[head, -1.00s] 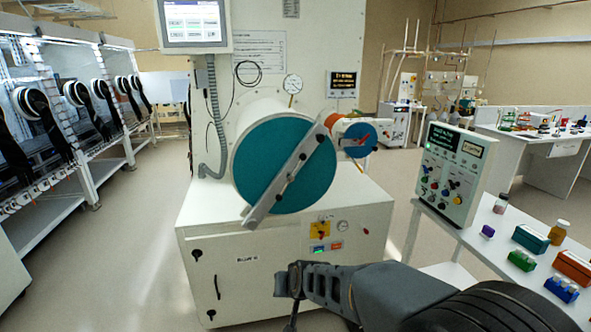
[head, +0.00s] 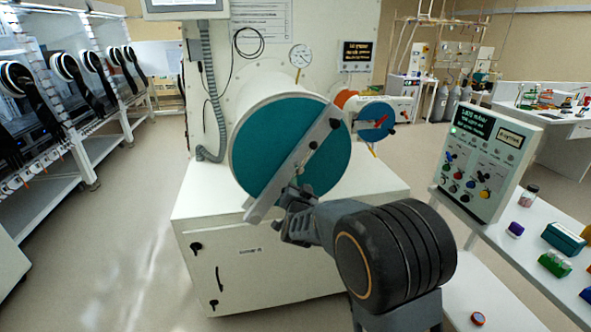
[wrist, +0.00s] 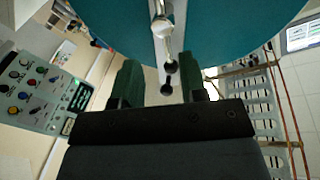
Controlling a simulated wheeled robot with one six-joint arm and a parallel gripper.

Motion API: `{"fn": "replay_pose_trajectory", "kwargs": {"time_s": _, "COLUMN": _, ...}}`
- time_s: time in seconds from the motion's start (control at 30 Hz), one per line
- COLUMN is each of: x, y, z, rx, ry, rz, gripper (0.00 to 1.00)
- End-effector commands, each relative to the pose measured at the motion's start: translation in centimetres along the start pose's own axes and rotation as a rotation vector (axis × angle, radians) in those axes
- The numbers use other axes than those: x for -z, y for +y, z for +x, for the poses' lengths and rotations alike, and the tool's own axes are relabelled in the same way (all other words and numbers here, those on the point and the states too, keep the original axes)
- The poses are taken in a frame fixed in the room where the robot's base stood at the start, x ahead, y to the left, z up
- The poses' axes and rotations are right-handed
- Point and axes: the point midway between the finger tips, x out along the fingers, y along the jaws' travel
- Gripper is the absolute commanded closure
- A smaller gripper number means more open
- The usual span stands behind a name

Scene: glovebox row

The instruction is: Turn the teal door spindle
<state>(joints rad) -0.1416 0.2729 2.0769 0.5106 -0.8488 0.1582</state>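The large round teal door (head: 262,160) closes the front of a white cylinder, with a pale metal bar (head: 268,195) slanting across it. In the wrist view the bright metal spindle piece (wrist: 161,25) and dark knobs (wrist: 170,67) show beyond my fingers, against the teal door (wrist: 115,20). My gripper (head: 294,192) is in front of the bar's lower half, below the spindle. In the wrist view my gripper (wrist: 161,82) has its fingers apart, with nothing clearly held. Contact cannot be told.
A smaller blue-faced port (head: 374,121) with a red handle is right of the door. A control panel (head: 484,160) stands on a white bench at right, with small bottles and boxes. Glovebox racks (head: 60,120) line the left. The floor at left is clear.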

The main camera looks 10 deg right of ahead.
Motion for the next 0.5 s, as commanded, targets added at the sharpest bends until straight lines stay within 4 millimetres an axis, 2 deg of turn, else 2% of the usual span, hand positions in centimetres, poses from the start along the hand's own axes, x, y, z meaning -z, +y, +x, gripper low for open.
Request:
{"fn": "replay_pose_trajectory", "kwargs": {"time_s": 0.2, "x": 0.1, "y": -0.3, "z": 4.4, "rx": 0.003, "ry": -0.004, "rz": -0.002, "gripper": 0.61}}
{"fn": "replay_pose_trajectory", "kwargs": {"time_s": 0.5, "x": -0.1, "y": -0.4, "z": 8.8, "rx": 0.005, "ry": -0.005, "rz": -0.001, "gripper": 0.61}}
